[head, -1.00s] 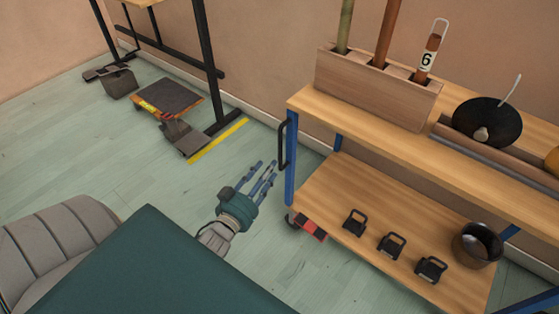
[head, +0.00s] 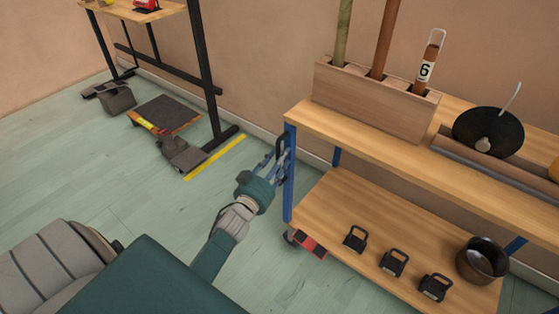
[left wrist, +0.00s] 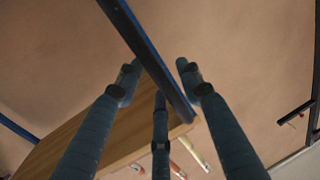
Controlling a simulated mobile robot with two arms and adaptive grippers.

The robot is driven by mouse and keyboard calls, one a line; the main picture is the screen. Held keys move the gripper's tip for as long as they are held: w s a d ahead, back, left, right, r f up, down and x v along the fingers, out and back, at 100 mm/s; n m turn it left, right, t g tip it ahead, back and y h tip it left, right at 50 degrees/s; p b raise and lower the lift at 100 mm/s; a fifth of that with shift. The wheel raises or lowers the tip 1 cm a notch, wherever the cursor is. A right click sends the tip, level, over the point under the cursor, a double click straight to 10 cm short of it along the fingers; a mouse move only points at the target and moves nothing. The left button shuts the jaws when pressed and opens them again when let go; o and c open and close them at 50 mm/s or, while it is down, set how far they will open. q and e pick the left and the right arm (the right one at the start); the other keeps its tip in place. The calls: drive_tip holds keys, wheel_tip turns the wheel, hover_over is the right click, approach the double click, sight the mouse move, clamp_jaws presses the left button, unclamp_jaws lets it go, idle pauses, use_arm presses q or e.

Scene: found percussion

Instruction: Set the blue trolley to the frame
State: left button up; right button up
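The blue trolley (head: 289,190) has blue posts and wooden shelves and stands at the right in the head view. A black upright handle (head: 283,144) is on its near-left post. My left gripper (head: 277,160) is at this handle, fingers pointing up toward it. In the left wrist view the open fingers (left wrist: 158,85) are spread on both sides of a dark blue bar (left wrist: 150,55); I cannot tell whether they touch it. The black frame (head: 205,75) with a wooden top stands at the back left. My right gripper is out of view.
A yellow floor strip (head: 215,158) lies before the frame. A low platform (head: 165,115) and a grey pedal-like block (head: 183,154) stand beside it. The trolley carries a wooden rack (head: 370,105), a dark pan (head: 488,132), a pot (head: 482,260) and small black clamps.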

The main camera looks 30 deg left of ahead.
use_arm(q)
clamp_jaws()
drive_tip(key=shift+a, duration=0.1)
